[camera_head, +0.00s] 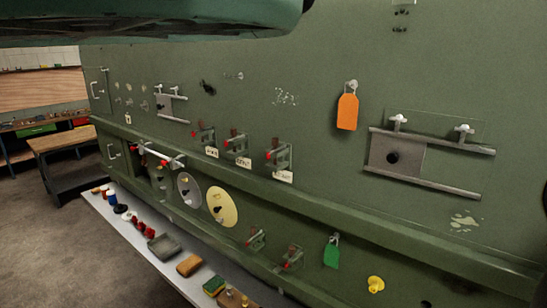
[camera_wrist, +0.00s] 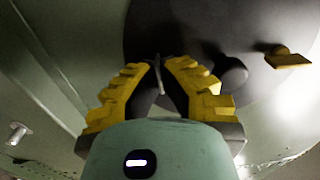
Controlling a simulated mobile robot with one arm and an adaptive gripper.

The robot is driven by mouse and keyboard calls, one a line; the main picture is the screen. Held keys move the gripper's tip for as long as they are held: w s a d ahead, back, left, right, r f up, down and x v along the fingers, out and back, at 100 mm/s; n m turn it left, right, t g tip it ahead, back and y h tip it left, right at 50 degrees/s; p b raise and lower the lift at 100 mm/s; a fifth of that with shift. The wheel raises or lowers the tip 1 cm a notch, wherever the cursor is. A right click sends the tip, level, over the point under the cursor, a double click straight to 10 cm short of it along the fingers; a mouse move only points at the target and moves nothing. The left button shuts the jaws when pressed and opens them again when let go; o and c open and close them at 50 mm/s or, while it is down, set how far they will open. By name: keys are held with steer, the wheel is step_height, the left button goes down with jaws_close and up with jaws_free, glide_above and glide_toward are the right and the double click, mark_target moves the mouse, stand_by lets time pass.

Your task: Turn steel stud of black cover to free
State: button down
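In the wrist view a large dark round cover (camera_wrist: 205,30) fills the top, on a green panel. My gripper (camera_wrist: 159,72) has yellow, ridged fingers with dark inner pads. Its fingertips come together at the lower left part of the cover, on a thin upright steel stud (camera_wrist: 158,76). The fingers hide the stud's base. A yellow stud (camera_wrist: 288,57) stands at the cover's right side, apart from the gripper. A black knob (camera_wrist: 231,73) is just right of the right finger. I cannot make out my gripper or the black cover in the head view.
My arm crosses the top of the head view. The green wall carries an orange tag (camera_head: 347,112), a grey sliding plate (camera_head: 397,158) on rails, a grey disc (camera_head: 189,188) and a yellow disc (camera_head: 222,207). A shelf (camera_head: 135,238) below holds several small items.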

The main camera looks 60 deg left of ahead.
steer(key=shift+f+b, duration=0.15)
steer(key=shift+b, duration=0.25)
steer(key=n+b, duration=1.7)
steer(key=b, duration=1.9)
steer(key=shift+n, duration=0.3)
steer(key=c, duration=1.2)
jaws_free()
steer(key=shift+o, duration=0.2)
